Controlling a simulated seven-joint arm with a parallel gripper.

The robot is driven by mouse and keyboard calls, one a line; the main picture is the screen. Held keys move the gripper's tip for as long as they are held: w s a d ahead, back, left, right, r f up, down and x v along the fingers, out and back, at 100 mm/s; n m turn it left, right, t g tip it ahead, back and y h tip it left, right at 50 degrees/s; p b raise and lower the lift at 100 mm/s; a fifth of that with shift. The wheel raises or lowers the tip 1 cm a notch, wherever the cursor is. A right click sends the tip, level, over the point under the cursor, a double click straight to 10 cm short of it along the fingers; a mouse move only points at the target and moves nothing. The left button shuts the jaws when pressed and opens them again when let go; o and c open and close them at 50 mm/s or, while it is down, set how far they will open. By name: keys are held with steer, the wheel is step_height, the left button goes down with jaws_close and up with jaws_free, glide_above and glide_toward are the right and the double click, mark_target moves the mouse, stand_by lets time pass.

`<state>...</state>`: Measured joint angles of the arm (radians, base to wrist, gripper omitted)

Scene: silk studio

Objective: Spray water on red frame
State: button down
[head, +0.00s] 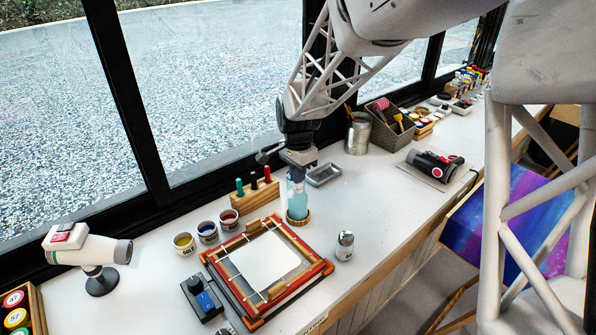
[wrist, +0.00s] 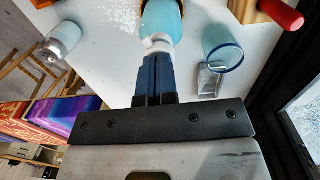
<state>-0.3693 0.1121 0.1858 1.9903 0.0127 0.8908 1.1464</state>
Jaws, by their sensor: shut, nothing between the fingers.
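The red frame (head: 322,268), a red-edged wooden frame around a white sheet (head: 264,260), lies flat on the white counter. A light-blue spray bottle (head: 298,204) stands behind the frame's right corner, on a round wooden coaster. In the wrist view the bottle (wrist: 160,20) is at the top centre, its white neck just beyond my fingertips. My gripper (head: 297,160) is above the bottle in the head view. In the wrist view its dark fingers (wrist: 157,62) are shut together with nothing between them. I cannot tell whether they touch the bottle.
A peg block (head: 257,194), paint pots (head: 207,232) and a metal tray (head: 323,174) surround the bottle. A shaker (head: 345,246) stands right of the frame. A blue-rimmed glass (wrist: 222,50) is beside the bottle in the wrist view. White specks (wrist: 124,18) dot the counter. The window borders the back.

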steer(key=shift+s+f, duration=0.15)
steer(key=shift+f, duration=0.8)
step_height(320, 180, up, 15)
steer(key=shift+w, duration=0.45)
steer(key=shift+a+r, duration=0.1)
stand_by(0.4)
steer(key=shift+s+a+r, duration=0.15)
steer(key=shift+r, duration=0.3)
steer(key=shift+s+a+r, duration=0.15)
steer(key=shift+r, duration=0.25)
steer(key=shift+f, duration=0.1)
